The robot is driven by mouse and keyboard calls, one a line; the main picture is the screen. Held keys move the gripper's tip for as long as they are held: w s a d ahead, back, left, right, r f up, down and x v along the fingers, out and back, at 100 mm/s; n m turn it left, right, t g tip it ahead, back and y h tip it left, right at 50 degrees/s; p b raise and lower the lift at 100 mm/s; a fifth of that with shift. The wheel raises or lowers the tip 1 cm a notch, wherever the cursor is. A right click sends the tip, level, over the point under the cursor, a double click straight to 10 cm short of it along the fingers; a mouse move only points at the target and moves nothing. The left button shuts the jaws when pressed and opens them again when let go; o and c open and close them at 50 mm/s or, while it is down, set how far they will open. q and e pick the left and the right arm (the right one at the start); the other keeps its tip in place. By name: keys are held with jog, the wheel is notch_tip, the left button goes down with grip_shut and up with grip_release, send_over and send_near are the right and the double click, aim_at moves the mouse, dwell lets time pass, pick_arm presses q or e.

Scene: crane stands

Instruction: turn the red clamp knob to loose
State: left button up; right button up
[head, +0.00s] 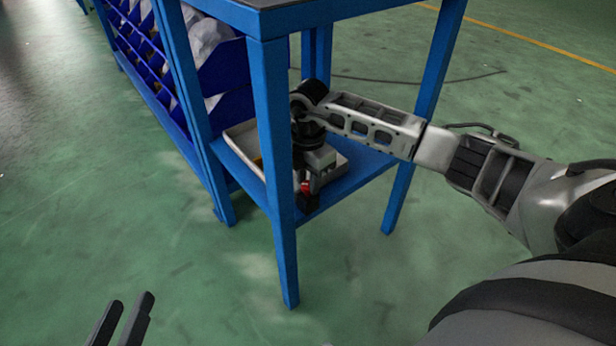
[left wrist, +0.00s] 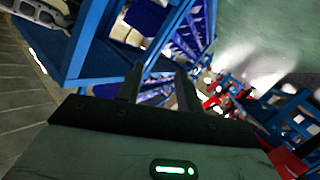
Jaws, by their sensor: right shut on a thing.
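The red clamp knob (head: 306,186) shows as a small red patch at the end of my right arm, beside the front leg of the blue stand. My right gripper (head: 307,199) points down there and is shut on the knob; its fingers and the stand's leg hide most of it. I cannot tell how far the knob is turned. My left gripper (head: 120,322) is low at the left of the head view, away from the stand. Its two dark fingers are apart and empty, as the left wrist view (left wrist: 158,88) also shows.
The blue stand (head: 274,130) has a dark top and a lower shelf with a pale tray (head: 236,141). My right arm reaches in between its legs. A rack of blue bins (head: 222,72) with bagged items stands on the left. The green floor in front is clear.

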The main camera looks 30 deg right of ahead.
pick_arm(q)
jog(key=shift+r, duration=0.1)
pick_arm(e)
jog(key=shift+r, duration=0.1)
jog(key=shift+n, duration=0.4)
jog(key=n+p, duration=0.2)
jog(key=n, duration=0.3)
jog(key=shift+n+p, duration=0.3)
jog(key=shift+p, duration=0.1)
jog(key=shift+n, duration=0.8)
jog(key=shift+n+p, duration=0.3)
jog(key=shift+n, duration=0.2)
pick_arm(q)
jog(key=shift+s+a+f+m+g+y, duration=0.15)
jog(key=shift+a+f+m+g+y, duration=0.2)
jog(key=shift+f, duration=0.2)
jog(key=shift+s+a+f+m+g+y, duration=0.15)
jog(key=shift+a+f+m+g+y, duration=0.15)
jog(key=shift+f, duration=0.2)
jog(key=shift+w+d+r, duration=0.1)
jog(key=shift+r, duration=0.1)
jog(key=shift+r, duration=0.1)
pick_arm(e)
jog(key=o, duration=1)
